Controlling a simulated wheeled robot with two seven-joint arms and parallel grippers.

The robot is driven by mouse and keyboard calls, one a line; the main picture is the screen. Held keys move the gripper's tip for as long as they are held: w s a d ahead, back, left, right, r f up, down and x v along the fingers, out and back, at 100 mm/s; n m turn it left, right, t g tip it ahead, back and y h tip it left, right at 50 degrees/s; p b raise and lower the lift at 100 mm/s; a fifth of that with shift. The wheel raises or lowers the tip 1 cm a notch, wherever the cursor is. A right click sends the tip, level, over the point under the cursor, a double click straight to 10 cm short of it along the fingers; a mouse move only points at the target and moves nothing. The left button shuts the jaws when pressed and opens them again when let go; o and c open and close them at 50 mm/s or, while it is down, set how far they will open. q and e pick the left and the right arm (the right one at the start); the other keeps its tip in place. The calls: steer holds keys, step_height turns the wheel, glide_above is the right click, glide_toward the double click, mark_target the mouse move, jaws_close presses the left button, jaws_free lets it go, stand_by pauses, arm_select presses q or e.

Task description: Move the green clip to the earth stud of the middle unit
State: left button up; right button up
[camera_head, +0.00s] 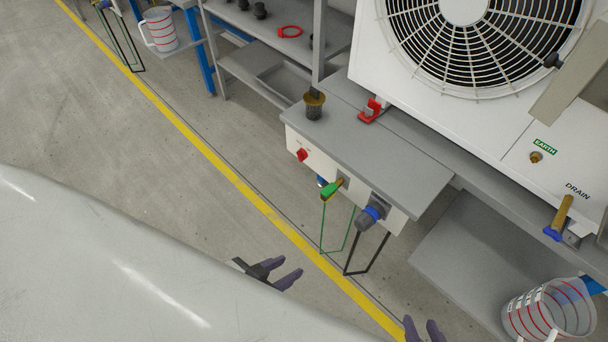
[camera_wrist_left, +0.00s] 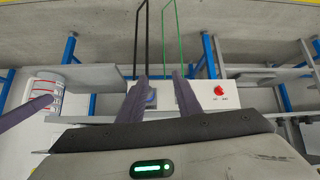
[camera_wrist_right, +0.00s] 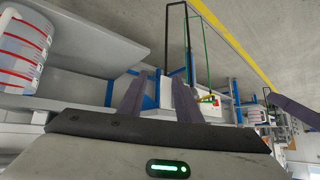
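The green clip (camera_head: 330,191) with brass jaws sits at the white front panel (camera_head: 296,142) of the bench, its green cable hanging below. It also shows small in the right wrist view (camera_wrist_right: 207,98); in the left wrist view it is hidden behind a finger. A brass earth stud (camera_head: 536,157) under a green EARTH label is on the white fan unit (camera_head: 480,118). My left gripper (camera_head: 291,268) is open and empty, below and left of the clip in the head view. My right gripper (camera_head: 421,325) is open and empty at the bottom edge, clear of the panel.
A grey-blue plug (camera_head: 369,216) on a black cable is beside the clip. A red knob (camera_head: 302,155) is on the panel. A brass drain valve (camera_head: 563,213) and measuring jug (camera_head: 548,310) are right. A black-brass fitting (camera_head: 314,104) and red clamp (camera_head: 371,111) stand on the bench.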

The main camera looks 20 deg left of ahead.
arm_select(q)
steer(key=shift+w, duration=0.1)
arm_select(e)
steer(key=shift+s, duration=0.1)
arm_select(q)
steer(key=shift+o, duration=1.1)
arm_select(e)
steer(key=shift+o, duration=0.7)
steer(key=shift+f, duration=0.1)
arm_select(q)
steer(key=shift+o, duration=1.3)
steer(key=shift+w+d+f+b, duration=0.1)
steer(key=shift+w+f+b, duration=0.15)
steer(key=shift+b, duration=0.05)
steer(key=n+t+h+b, duration=0.3)
steer(key=n+t+b, duration=0.5)
steer(key=n+b, duration=0.75)
glide_toward(322, 198)
steer(key=d+x, duration=0.1)
steer(key=x, duration=0.3)
steer(key=shift+w+a+n+h+b, duration=0.1)
steer(key=shift+a+n+h+b, duration=0.2)
steer(key=shift+a+b, duration=0.15)
steer(key=shift+r, duration=0.1)
arm_select(e)
step_height(322, 198, down, 9)
steer(key=a, duration=0.1)
steer(key=shift+w+a+f+m+t+y, duration=0.15)
steer(key=shift+w+a+m+t+y, duration=0.15)
steer(key=shift+w+t+y, duration=0.1)
